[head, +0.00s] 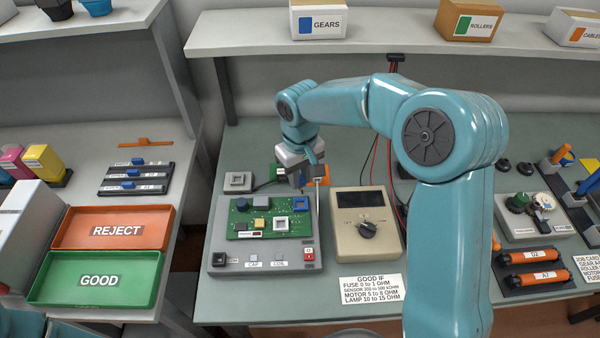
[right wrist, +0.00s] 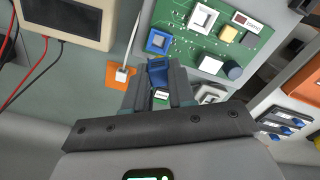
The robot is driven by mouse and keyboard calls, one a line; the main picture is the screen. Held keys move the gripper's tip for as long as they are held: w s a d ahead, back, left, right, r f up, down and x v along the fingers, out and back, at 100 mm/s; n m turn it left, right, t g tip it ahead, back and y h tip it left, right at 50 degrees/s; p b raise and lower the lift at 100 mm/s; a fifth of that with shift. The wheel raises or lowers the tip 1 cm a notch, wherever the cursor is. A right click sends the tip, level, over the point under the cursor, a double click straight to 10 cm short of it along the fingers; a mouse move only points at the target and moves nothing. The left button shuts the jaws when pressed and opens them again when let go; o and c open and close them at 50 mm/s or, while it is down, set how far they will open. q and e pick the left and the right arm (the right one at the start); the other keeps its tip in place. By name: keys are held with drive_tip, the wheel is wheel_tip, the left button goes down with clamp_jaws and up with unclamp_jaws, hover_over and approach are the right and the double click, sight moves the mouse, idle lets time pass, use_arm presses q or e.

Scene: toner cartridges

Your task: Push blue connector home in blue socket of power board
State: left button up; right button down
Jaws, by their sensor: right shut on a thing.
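The green power board (head: 262,230) lies on a grey fixture in the head view. Its blue socket (head: 300,203) is at the board's far right corner; it also shows in the right wrist view (right wrist: 158,42), as a blue square with a pale centre. My right gripper (head: 297,180) is just beyond that corner. In the right wrist view it is shut on the blue connector (right wrist: 158,72), held between the fingertips. The connector is apart from the socket there; its height above the board cannot be told. My left gripper is not in view.
White sockets (right wrist: 203,18) and other parts stand on the board. A beige meter (head: 365,222) is close on the right. An orange pad (right wrist: 120,78) with a white piece lies beside the fixture. A grey pad (head: 238,181) lies behind it. Orange and green trays (head: 60,285) are left.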

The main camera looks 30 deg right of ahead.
sight(301, 187)
wheel_tip(301, 187, down, 4)
drive_tip(key=shift+d+r+b, duration=0.15)
drive_tip(key=shift+r+b, duration=0.05)
drive_tip(key=shift+b, duration=0.9)
drive_tip(key=shift+f+b, duration=0.4)
drive_tip(key=shift+f, duration=0.15)
drive_tip(key=shift+f, duration=0.2)
drive_tip(key=shift+f+b, duration=0.5)
drive_tip(key=shift+b, duration=0.05)
drive_tip(key=shift+f+b, duration=0.7)
drive_tip(key=shift+f, duration=0.2)
